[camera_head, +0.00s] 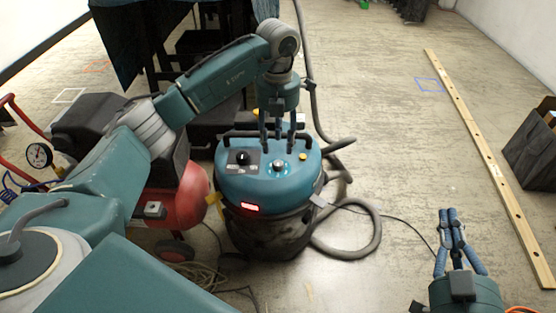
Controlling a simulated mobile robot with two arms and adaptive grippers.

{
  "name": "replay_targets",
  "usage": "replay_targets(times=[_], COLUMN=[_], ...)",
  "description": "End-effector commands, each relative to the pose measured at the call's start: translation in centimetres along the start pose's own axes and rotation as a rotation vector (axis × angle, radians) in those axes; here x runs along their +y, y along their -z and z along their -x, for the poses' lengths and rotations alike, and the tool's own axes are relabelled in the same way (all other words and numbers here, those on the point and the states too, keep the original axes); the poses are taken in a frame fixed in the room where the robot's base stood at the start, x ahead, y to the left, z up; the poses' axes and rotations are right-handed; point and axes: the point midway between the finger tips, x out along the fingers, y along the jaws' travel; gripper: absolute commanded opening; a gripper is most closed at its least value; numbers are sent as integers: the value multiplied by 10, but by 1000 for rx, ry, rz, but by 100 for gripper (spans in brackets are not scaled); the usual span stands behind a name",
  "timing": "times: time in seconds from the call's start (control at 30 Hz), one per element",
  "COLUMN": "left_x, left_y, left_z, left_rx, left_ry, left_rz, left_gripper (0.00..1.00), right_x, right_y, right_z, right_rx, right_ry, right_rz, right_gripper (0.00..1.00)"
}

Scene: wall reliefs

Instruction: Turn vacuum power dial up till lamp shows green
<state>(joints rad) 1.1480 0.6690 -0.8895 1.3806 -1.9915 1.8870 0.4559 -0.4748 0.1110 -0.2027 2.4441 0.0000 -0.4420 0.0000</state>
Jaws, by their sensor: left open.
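The vacuum (228,185) has a teal lid on a dark drum and stands on the floor at the middle. On its lid are a black dial (243,158) on a dark labelled panel and a silver knob (279,167) with a pale ring; the labels are too small to read. The lamp (250,207) on its front glows red. My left gripper (277,151) points down over the lid, its fingers apart, just above and around the silver knob; contact cannot be told. My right gripper (449,214) is away at the lower right, empty, with its fingertips close together.
A grey hose (378,235) loops right of the vacuum. A red compressor tank (180,196) with a gauge (39,155) stands close on the left. A wooden beam (485,160) and a dark box (530,150) lie at right. Floor between hose and beam is mostly clear.

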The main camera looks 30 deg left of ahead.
Motion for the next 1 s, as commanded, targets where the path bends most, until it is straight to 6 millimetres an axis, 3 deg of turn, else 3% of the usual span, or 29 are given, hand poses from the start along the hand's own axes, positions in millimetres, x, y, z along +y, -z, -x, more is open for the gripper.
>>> replay_targets(times=[0.3, 0.5, 0.7, 0.97, 1.0], left_x=[-1, -1, -1, -1, -1], left_y=[0, 0, 0, 0, 0], left_z=[-48, -66, -73, -74, -74], left_rx=[1, 0, -1, -1, -1], left_ry=[2, 3, 2, 2, 2], left_rz=[-1, -2, -2, -2, -2], left_gripper=[42, 42, 42, 42, 38], right_x=[-8, -11, -13, -13, -13], right_y=[66, 96, 109, 111, 111], right_z=[5, 15, 21, 22, 22], right_rx=[301, 441, 501, 508, 508], right_ry=[17, 24, 27, 28, 28], right_rz=[-7, -12, -14, -14, -14], right_gripper=[0, 0, 0, 0, 0])
